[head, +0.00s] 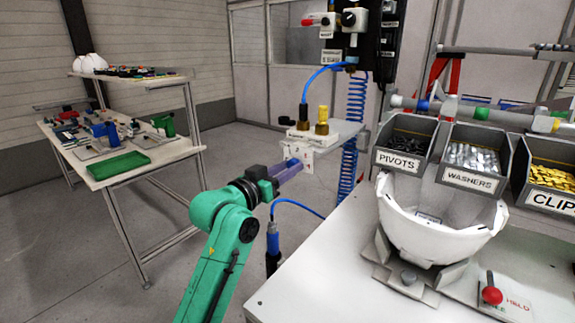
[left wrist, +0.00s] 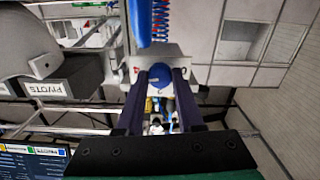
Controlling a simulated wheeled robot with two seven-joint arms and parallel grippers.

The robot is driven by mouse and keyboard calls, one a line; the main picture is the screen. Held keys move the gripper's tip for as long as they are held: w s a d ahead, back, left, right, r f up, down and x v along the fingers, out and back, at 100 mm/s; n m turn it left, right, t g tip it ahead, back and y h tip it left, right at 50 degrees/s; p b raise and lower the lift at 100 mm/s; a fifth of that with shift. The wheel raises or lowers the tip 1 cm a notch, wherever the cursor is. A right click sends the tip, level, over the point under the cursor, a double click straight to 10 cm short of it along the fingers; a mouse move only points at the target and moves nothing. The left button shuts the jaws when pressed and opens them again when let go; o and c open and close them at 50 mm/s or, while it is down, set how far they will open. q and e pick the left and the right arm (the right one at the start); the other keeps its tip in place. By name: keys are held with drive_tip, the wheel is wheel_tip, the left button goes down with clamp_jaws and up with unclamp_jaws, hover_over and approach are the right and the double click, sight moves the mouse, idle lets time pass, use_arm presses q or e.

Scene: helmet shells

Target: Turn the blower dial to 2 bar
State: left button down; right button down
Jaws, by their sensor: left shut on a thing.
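My left gripper (head: 290,168) reaches the front of a small white panel (head: 308,160) at the near side of the blower shelf. Its purple fingers are closed on the dial there. In the left wrist view the dial shows as a blue round knob (left wrist: 160,74) between the two fingertips (left wrist: 160,82). The fingers and arm cover most of the dial in the head view, so its pointer and exact setting cannot be read. Small marks show on the panel beside it. My right gripper is not in view.
A yellow fitting (head: 322,116) and a blue hose (head: 318,76) stand above the panel, with a coiled blue hose (head: 354,110) behind. To the right, a white helmet shell (head: 432,235) sits on the bench below labelled bins (head: 467,181). A shelf table (head: 150,160) stands at left.

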use_arm(q)
drive_tip(key=n+p, duration=0.7)
drive_tip(key=p, duration=0.1)
drive_tip(key=n+p, duration=0.4)
drive_tip(key=shift+r+n, duration=0.3)
drive_tip(key=shift+n+p, duration=1.05)
drive_tip(key=shift+n, duration=0.15)
drive_tip(key=shift+f+n+p, duration=0.2)
drive_tip(key=shift+n+p, duration=0.7)
drive_tip(key=shift+n, duration=0.4)
drive_tip(key=shift+f, duration=0.1)
drive_tip(key=c, duration=0.5)
unclamp_jaws()
drive_tip(key=shift+a, duration=0.1)
